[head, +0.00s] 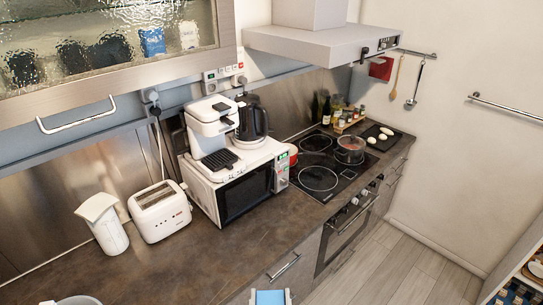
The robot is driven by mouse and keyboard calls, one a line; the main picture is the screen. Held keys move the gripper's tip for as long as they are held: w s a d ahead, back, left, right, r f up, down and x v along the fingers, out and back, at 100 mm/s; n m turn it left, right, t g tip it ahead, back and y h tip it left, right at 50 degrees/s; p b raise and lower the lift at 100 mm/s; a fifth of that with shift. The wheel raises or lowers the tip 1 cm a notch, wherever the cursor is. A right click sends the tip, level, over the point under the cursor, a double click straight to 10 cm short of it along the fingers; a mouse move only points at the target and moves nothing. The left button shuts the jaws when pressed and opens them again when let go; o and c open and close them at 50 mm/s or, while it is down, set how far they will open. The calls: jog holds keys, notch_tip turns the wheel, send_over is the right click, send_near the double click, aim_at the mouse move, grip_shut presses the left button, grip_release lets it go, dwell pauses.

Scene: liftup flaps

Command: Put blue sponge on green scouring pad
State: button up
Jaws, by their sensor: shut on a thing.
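A blue sponge (270,297) shows at the bottom edge of the head view, in front of the counter's drawer fronts. My gripper (270,295) is only partly in view there. Its pale fingertips lie on the left and right sides of the sponge, and it is shut on it. The lower part of the sponge and the rest of my gripper are cut off by the frame. I do not see a green scouring pad in this view.
A dark counter (160,262) holds a white jug (104,224), a toaster (160,211) and a microwave (235,182) with a coffee machine on top. A hob (318,178) with a pot (350,150) is farther right. A glass-fronted cabinet (110,50) overhangs at upper left.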

jog(key=s+r+p, duration=0.7)
jog(key=r+p, duration=0.2)
jog(key=shift+d, duration=0.15)
jog(key=shift+w+r, duration=0.1)
